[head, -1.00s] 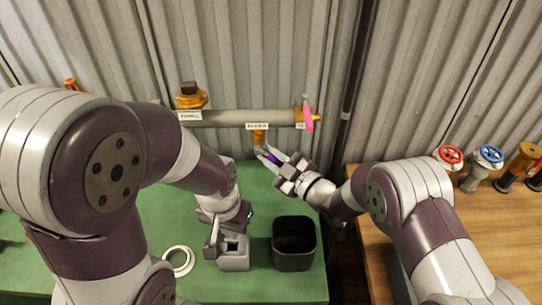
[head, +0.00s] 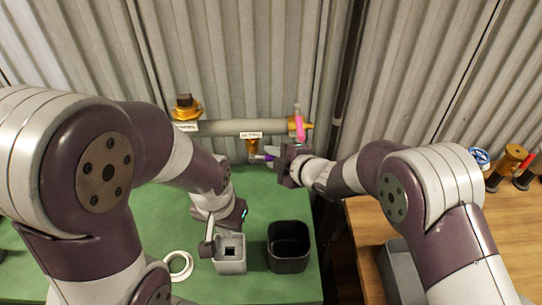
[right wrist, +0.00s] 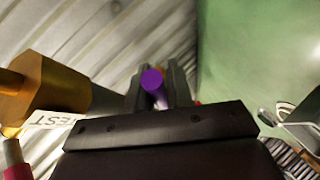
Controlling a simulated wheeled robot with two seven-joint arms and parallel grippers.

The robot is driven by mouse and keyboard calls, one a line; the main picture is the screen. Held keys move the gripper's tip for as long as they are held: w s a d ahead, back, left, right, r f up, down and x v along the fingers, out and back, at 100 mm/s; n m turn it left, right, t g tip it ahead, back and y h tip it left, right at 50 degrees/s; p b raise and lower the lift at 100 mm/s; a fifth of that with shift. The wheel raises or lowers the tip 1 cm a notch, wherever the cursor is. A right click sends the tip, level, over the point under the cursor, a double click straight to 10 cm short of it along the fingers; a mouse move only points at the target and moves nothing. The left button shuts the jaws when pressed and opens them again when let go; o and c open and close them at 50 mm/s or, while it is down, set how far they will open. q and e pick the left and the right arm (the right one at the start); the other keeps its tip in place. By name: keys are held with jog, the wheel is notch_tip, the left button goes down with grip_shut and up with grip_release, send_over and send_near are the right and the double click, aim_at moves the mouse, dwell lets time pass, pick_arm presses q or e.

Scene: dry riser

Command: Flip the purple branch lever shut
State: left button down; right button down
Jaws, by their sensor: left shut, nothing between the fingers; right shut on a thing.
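The purple branch lever (head: 268,157) is at the brass branch valve (head: 252,146) under the grey pipe, largely hidden by my right gripper. My right gripper (head: 271,154) reaches it from the right and is shut on it. In the right wrist view the lever's round purple end (right wrist: 152,80) shows between the two dark fingers, with the brass body (right wrist: 55,85) to the left. I cannot tell the lever's exact angle. My left gripper (head: 224,222) is shut and empty low over the green bench, its fingertips hard to make out.
The grey pipe (head: 225,127) carries a pink lever (head: 299,126) at its right end and a brass fitting (head: 185,108) at its left. A black bin (head: 289,248), a grey block (head: 230,262) and a white ring (head: 179,265) are on the green bench. Valves stand on the wooden table at right.

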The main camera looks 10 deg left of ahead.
jog(key=shift+r+n+h, duration=0.3)
jog(key=shift+n+h, duration=0.1)
jog(key=shift+h, duration=0.2)
jog(key=shift+d, duration=0.1)
jog(key=c, duration=1.1)
grip_release()
jog(key=shift+r, duration=0.1)
jog(key=v, duration=1.2)
jog(key=shift+s+d+r, duration=0.2)
jog(key=shift+r, duration=0.05)
